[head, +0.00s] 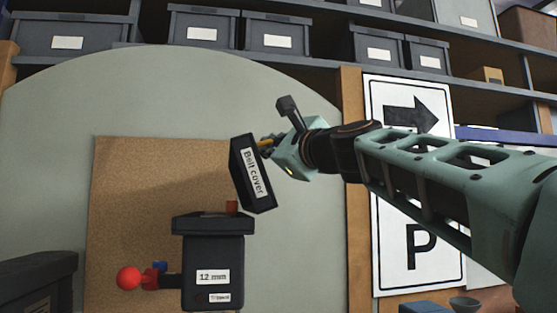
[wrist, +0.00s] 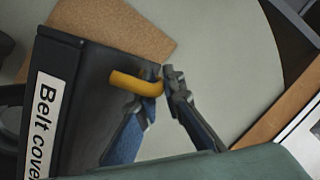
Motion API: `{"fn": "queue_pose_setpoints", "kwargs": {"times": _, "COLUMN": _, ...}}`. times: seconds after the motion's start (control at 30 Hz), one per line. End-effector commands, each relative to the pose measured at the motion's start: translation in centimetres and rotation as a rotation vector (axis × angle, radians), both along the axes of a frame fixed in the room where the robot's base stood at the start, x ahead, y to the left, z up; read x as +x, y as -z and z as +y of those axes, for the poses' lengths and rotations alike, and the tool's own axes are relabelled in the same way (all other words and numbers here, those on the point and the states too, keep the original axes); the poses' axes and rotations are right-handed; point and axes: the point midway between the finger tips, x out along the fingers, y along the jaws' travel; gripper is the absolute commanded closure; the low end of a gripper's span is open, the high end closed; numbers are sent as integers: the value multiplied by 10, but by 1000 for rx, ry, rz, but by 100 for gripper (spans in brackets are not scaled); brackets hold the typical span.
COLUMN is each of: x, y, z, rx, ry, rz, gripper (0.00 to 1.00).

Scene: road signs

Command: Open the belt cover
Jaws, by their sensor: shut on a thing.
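The belt cover (head: 253,174) is a black panel with a white "Belt cover" label. In the head view it stands tilted above the black machine body (head: 213,258). In the wrist view the cover (wrist: 92,90) fills the left side, with a yellow bent handle (wrist: 128,84) on its face. My gripper (head: 268,148) reaches in from the right. In the wrist view my gripper (wrist: 160,88) has its fingers closed around the free end of the yellow handle. The cover's joint to the machine is not clear to see.
A red ball knob (head: 129,279) sticks out left of the machine. A brown board (head: 130,190) stands behind it. Shelves with grey bins (head: 277,35) run along the top. A parking sign (head: 420,245) stands behind my arm at right.

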Motion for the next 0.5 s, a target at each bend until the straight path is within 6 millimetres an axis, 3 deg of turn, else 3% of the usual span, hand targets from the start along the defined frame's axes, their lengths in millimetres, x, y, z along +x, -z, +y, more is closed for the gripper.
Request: {"fn": "queue_pose_setpoints", "kwargs": {"times": 0.5, "x": 4, "y": 4, "z": -15, "rx": 101, "ry": 1, "rz": 27, "gripper": 100}}
